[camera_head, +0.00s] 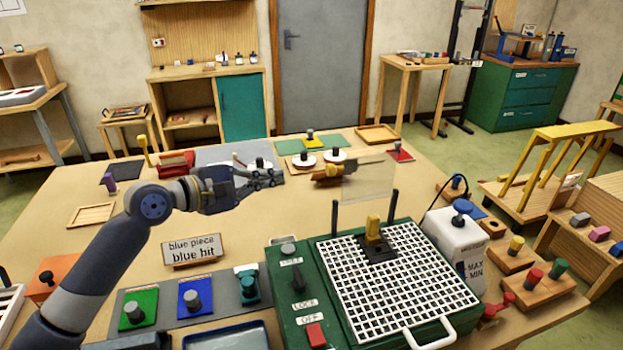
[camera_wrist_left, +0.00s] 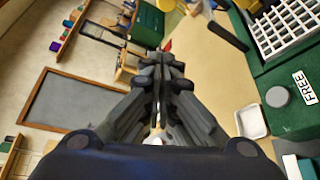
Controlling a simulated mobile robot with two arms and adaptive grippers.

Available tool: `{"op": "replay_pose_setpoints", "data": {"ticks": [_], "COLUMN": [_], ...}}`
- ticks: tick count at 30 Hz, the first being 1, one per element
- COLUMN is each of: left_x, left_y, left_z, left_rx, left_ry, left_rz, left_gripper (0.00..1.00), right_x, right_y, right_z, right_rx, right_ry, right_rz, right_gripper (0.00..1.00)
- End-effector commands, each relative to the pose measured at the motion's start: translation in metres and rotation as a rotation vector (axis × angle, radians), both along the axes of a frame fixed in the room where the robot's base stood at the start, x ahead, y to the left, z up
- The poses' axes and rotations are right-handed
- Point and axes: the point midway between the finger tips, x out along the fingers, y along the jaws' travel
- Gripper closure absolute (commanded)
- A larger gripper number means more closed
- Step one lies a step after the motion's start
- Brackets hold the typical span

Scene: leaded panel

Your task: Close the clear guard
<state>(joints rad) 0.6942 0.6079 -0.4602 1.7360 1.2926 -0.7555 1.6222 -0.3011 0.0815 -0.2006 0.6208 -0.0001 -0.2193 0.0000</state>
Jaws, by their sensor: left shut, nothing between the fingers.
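The clear guard (camera_head: 367,180) is a see-through pane standing upright behind the white grid (camera_head: 400,290) of the green machine (camera_head: 298,262), between two dark posts. The grid lies uncovered, with a dark block and yellow knob (camera_head: 374,228) near its back. My left gripper (camera_head: 280,177) is shut and empty, above the table to the left of the guard and apart from it. Its closed fingers (camera_wrist_left: 158,65) fill the middle of the left wrist view, where the machine's grid (camera_wrist_left: 285,25) shows at upper right. My right gripper is not in view.
The machine has a lever (camera_head: 298,278), a red button (camera_head: 316,335) and a white front handle (camera_head: 430,335). A white container (camera_head: 457,235) stands at its right. A sign (camera_head: 191,249) and green and blue plates (camera_head: 195,298) lie at its left. Tools lie behind the gripper.

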Motion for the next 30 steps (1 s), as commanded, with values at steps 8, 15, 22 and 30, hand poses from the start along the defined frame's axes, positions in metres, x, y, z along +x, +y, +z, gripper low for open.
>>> {"op": "replay_pose_setpoints", "data": {"ticks": [8, 15, 22, 30], "left_x": [0.008, 0.037, 0.065, 0.042], "left_y": [-0.009, -0.042, -0.071, -0.084], "left_z": [-0.009, -0.017, -0.027, -0.013], "left_rx": [-0.004, -0.002, -0.002, 0.001], "left_ry": [0.001, 0.001, 0.003, 0.000], "left_rz": [0.000, -0.001, -0.001, -0.001], "left_gripper": [1.00, 1.00, 1.00, 1.00], "right_x": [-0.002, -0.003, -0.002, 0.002], "right_y": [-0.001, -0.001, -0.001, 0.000], "right_z": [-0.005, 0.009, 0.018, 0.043], "right_rx": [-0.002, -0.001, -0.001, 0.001], "right_ry": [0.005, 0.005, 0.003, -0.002], "right_rz": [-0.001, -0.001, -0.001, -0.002], "right_gripper": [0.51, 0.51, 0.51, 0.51]}}
